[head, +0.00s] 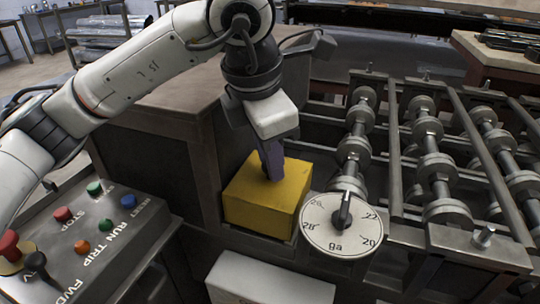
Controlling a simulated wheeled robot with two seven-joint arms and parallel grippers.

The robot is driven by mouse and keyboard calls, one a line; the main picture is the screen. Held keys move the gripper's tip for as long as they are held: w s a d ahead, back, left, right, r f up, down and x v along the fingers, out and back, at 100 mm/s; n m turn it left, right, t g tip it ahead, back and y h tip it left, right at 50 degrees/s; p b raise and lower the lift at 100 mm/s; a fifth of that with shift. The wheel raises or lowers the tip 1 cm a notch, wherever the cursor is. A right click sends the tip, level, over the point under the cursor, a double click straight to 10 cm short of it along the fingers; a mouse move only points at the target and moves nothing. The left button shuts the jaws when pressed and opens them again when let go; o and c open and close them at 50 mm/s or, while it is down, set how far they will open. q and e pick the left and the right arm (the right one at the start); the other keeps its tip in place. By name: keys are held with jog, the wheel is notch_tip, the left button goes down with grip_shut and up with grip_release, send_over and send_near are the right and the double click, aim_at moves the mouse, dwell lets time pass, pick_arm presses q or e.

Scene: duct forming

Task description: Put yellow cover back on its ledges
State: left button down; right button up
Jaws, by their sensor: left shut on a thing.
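The yellow cover (258,213) is a box-shaped piece in the middle of the head view, at the left end of the roller machine. It sits low between the brown cabinet side and the round gauge dial. My left gripper (273,172) points down at the top of the cover and is shut on it. The fingers hide the part they grip. I cannot tell whether the cover's lower edges touch the ledges, as these are hidden. My right gripper is not in view.
A round dial (342,224) marked "ga" stands just right of the cover. Rows of rollers (437,165) fill the right side. A control panel (95,235) with coloured buttons is at lower left. A white box (270,284) is below the cover.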

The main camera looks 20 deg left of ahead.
pick_arm(q)
jog(key=c, duration=1)
grip_release()
jog(key=shift+r, duration=0.1)
notch_tip(320, 180, up, 9)
jog(key=p, duration=0.5)
jog(key=shift+p, duration=0.3)
